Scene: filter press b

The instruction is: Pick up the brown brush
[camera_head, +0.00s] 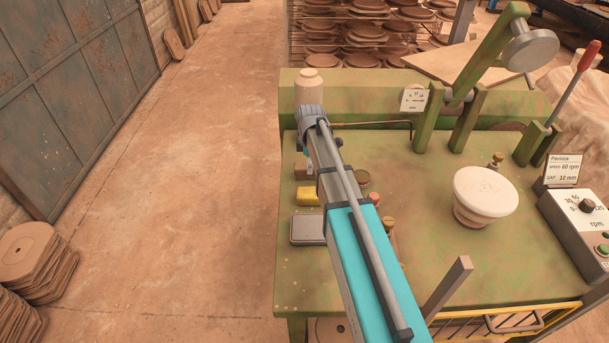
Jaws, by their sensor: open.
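I cannot pick out the brown brush with certainty. A small brown item (301,172) shows just left of my arm on the green table (425,265), partly covered, and I cannot tell what it is. Light wooden knob-like tops (388,223) show close to the right of my arm, their lower parts hidden. My arm reaches from the lower front over the table's left part and covers much of it. My gripper's fingers are hidden behind the arm.
A yellow block (309,195) and a grey flat box (307,229) lie near the table's left edge. A cream bottle (309,88) stands behind my arm. A white plaster mould (484,194) stands to the right, beside a control box (580,226).

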